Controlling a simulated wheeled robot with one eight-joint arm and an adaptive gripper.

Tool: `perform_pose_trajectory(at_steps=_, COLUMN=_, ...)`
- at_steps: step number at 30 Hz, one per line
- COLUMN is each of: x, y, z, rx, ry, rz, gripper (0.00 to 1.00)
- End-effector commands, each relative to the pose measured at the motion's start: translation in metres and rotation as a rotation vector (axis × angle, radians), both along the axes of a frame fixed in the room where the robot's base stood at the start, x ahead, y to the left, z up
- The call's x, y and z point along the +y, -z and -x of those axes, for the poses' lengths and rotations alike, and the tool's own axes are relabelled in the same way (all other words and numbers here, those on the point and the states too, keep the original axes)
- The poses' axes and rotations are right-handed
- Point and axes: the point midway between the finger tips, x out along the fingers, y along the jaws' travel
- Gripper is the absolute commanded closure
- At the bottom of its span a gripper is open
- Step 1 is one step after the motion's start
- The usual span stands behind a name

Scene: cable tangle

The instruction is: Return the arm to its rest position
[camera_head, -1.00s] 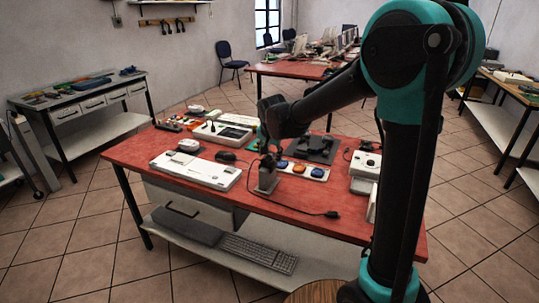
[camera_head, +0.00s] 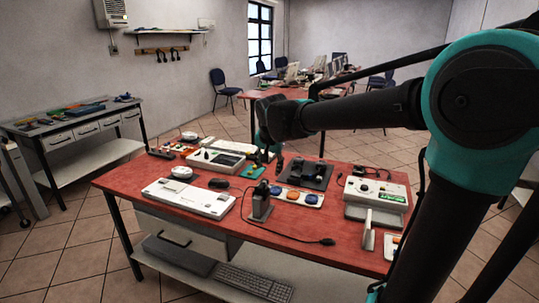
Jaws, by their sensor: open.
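My arm reaches in from the right, and its wrist hangs over the red table (camera_head: 130,182). My gripper (camera_head: 269,156) points down above the table's far middle part. It is open, and I see nothing held in it. Its fingers are small in the view, and the table items behind it are partly covered. A small dark upright device (camera_head: 261,203) with a cable stands on the table below the gripper, apart from it. The cable ends in a black plug (camera_head: 327,241) near the front edge.
A dark plate (camera_head: 305,174) lies behind. A white box (camera_head: 376,196) stands at the right. The air above the table's left is free.

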Motion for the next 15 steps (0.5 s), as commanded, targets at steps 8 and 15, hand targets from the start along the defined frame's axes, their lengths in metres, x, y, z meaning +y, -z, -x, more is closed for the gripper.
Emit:
perform_pose_trajectory(at_steps=8, x=-0.129, y=0.087, z=0.071, rx=0.030, ry=-0.120, rz=0.095, gripper=0.51)
perform_pose_trajectory(at_steps=15, x=-0.207, y=0.165, z=0.168, rx=0.052, ry=-0.252, rz=0.168, gripper=0.51)
